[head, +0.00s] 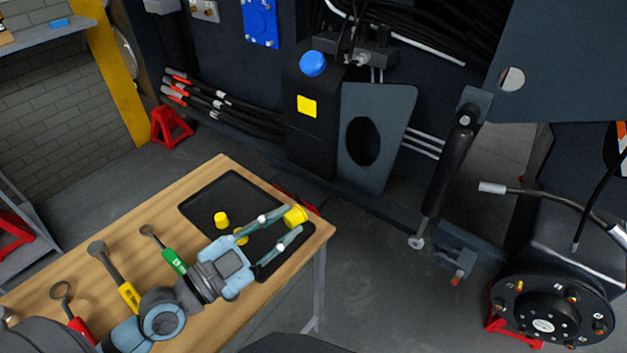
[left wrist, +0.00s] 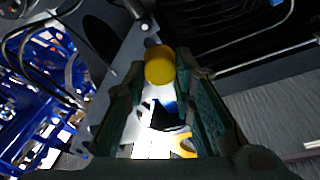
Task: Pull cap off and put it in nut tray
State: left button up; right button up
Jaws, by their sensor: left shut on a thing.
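My left gripper (head: 292,221) reaches in from the lower left over the wooden bench and is shut on a yellow cap (head: 295,215). In the left wrist view the yellow cap (left wrist: 160,65) sits at the fingertips of the left gripper (left wrist: 160,78). The black tray (head: 222,191) lies on the bench, partly hidden by my gripper. A yellow cap (head: 221,220) is in the tray, and another yellow piece (head: 241,236) lies there, partly covered by my gripper. The held cap appears above the tray's right edge; its height is hard to tell. My right gripper is not in view.
Several tools, including a green-handled one (head: 174,262) and a yellow-handled one (head: 129,296), lie on the bench (head: 200,175) left of the tray. The dark chassis (head: 300,140) with a blue round cap (head: 313,63) stands behind. A black cylinder (head: 447,170) hangs at right.

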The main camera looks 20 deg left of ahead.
pick_arm(q)
jog(key=w+a+f+n+g+y+p, duration=0.85)
jog(key=w+f+g+y+p, duration=0.2)
jog(key=w+g+p, duration=0.3)
jog(key=r+n+g+p, duration=0.1)
jog(key=s+r+g+h+p, duration=0.1)
jog(key=s+r+n+g+p, duration=0.1)
jog(key=shift+d+r+n+h, duration=0.15)
jog(key=shift+d+n+h, duration=0.2)
jog(key=shift+w+r, duration=0.1)
jog(key=shift+w, duration=0.1)
notch_tip(320, 180, down, 9)
jog(key=b, duration=0.6)
jog(key=shift+b, duration=0.35)
